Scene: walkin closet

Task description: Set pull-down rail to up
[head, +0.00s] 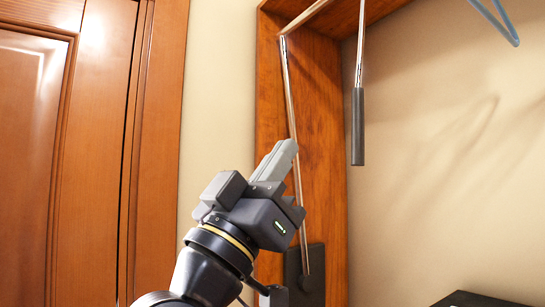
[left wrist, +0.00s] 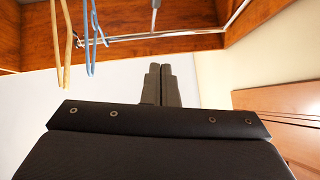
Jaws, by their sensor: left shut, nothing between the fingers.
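The pull-down rail's silver side arm (head: 290,90) rises from a dark pivot plate (head: 318,262) on the wooden side panel to a corner near the top of the head view. From there a silver bar (head: 305,16) runs up out of the picture. A pull rod with a dark grip (head: 358,127) hangs down right of the side arm. My left gripper (head: 288,150) is shut and empty, pointing up, in front of the side arm and below and left of the grip. Its closed fingers (left wrist: 160,72) also show in the left wrist view. My right gripper is not in view.
A blue hanger (head: 503,22) hangs at the upper right. A tan hanger (left wrist: 62,40) also shows in the left wrist view. Brown wooden doors (head: 75,150) stand at the left. A dark box-like thing (head: 480,300) is at the lower right. The space right of the gripper looks clear.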

